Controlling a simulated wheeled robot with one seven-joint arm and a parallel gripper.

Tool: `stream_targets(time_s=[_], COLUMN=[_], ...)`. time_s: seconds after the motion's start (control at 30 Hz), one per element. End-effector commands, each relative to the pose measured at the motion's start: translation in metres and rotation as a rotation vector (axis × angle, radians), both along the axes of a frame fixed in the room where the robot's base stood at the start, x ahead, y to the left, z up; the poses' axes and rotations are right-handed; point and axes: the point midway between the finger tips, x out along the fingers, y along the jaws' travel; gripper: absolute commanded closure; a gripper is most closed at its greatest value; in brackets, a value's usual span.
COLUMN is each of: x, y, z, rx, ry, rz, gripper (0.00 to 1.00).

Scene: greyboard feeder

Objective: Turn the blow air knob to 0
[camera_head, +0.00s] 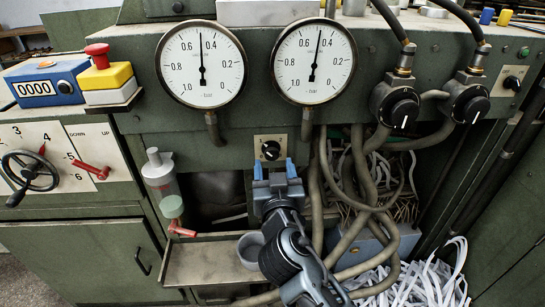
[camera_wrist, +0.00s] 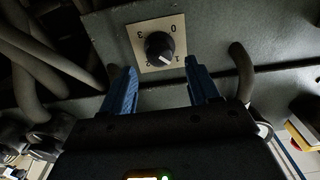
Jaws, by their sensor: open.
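A small black rotary knob (camera_head: 270,150) sits on a pale square plate on the green front panel, below and between the two gauges. In the wrist view the knob (camera_wrist: 159,46) is ringed by the figures 0, 1, 2 and 3, seen turned round. Its white mark appears to point low right, between 1 and 2. No name label is legible. My gripper (camera_head: 276,171) is just below the knob in the head view. In the wrist view its blue fingers (camera_wrist: 160,72) are open, spread either side of the plate's lower part, apart from the knob and empty.
Two round gauges (camera_head: 201,63) (camera_head: 313,61) hang above. Two larger black knobs (camera_head: 400,107) (camera_head: 470,103) with hoses are at the right. Thick hoses (camera_head: 318,190) hang close to my gripper's right. A clear-bowled filter (camera_head: 160,175) and a metal tray (camera_head: 200,264) are at the left.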

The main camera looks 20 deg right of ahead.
Motion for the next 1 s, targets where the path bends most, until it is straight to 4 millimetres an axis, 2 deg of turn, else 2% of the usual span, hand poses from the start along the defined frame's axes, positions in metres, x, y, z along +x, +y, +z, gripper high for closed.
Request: stream_targets(time_s=[0.1,0.23,0.6,1.0], x=[0.017,0.029,0.035,0.035], y=[-0.005,-0.009,-0.011,-0.011], z=[0.002,0.001,0.000,0.000], rx=[0.001,0.000,0.000,0.000], ry=[0.000,0.001,0.000,0.000], rz=[-0.001,0.000,0.002,0.002], gripper=[0.40,0.40,0.40,0.77])
